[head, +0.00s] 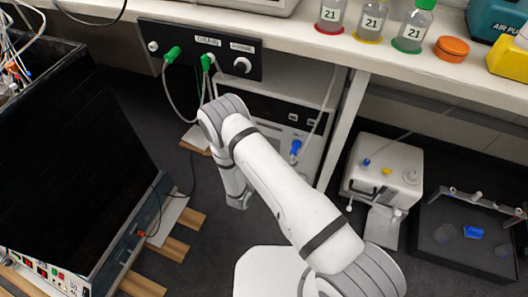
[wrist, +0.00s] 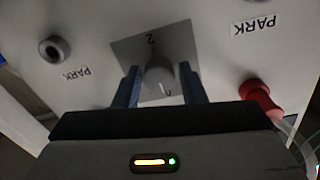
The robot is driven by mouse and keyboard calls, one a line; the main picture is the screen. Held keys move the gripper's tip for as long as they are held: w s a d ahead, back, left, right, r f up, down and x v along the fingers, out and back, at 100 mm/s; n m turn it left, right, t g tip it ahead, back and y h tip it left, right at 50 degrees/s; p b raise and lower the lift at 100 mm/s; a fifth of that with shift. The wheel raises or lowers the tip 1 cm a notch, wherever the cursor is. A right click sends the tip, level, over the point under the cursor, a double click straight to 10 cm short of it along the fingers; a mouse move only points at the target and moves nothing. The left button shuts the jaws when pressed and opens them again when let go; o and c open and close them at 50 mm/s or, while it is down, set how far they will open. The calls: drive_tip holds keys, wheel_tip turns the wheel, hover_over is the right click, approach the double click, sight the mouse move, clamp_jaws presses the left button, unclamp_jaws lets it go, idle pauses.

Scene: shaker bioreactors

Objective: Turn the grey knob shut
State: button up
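In the wrist view, the grey knob (wrist: 160,76) sits on a grey square plate (wrist: 150,45) fixed to a white panel. A "2" and another dark mark show on the plate. My gripper (wrist: 160,88) is open, with one dark blue finger on each side of the knob. A narrow gap shows between each finger and the knob; I see no clear contact. The dark gripper body covers the lower part of the wrist view. In the head view, my arm bends down in front of the bench and I cannot make out the fingers or this knob.
In the wrist view, a red connector (wrist: 260,100) with a tube is right of the gripper, and a grey port (wrist: 54,48) is left. Both have "PARK" labels. In the head view, a black panel (head: 225,42) with green connectors is above my arm; a white device (head: 385,165) stands right.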

drive_tip(key=o, duration=0.3)
drive_tip(key=p+v, duration=0.1)
drive_tip(key=v, duration=0.6)
drive_tip(key=shift+s, duration=0.4)
drive_tip(key=shift+a, duration=0.1)
